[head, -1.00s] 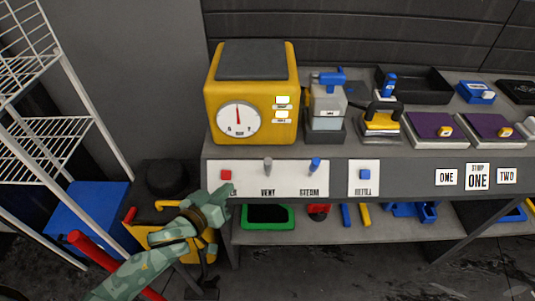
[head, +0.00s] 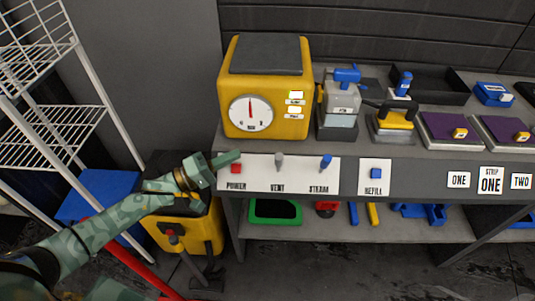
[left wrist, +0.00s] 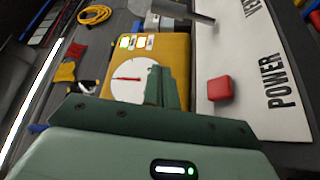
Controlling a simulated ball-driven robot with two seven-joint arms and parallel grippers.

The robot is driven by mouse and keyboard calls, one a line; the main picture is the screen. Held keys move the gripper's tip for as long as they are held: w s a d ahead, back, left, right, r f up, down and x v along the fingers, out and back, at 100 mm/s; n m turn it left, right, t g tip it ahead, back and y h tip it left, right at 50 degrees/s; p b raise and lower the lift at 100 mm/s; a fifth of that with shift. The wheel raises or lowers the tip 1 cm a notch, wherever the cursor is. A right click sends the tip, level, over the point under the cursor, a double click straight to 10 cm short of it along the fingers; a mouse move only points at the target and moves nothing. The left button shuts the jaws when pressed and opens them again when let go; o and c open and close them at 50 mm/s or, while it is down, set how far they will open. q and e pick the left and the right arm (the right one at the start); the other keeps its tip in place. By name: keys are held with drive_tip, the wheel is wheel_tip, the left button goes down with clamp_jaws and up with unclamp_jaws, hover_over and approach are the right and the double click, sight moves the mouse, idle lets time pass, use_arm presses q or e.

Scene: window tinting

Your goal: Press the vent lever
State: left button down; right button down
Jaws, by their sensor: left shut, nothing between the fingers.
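The vent lever (head: 279,162) is a grey lever above the word VENT on the white front panel (head: 258,181). My right gripper is not in view.
A yellow machine (head: 265,88) with a round dial stands on the bench above the panel. A blue REFILL button (head: 374,174) sits further right. A white wire rack (head: 95,110) and a yellow cart (head: 190,232) stand at the left. A lower shelf holds a green tray (head: 275,211).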

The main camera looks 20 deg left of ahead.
sight(279, 164)
use_arm(q)
drive_tip(key=shift+d, duration=0.1)
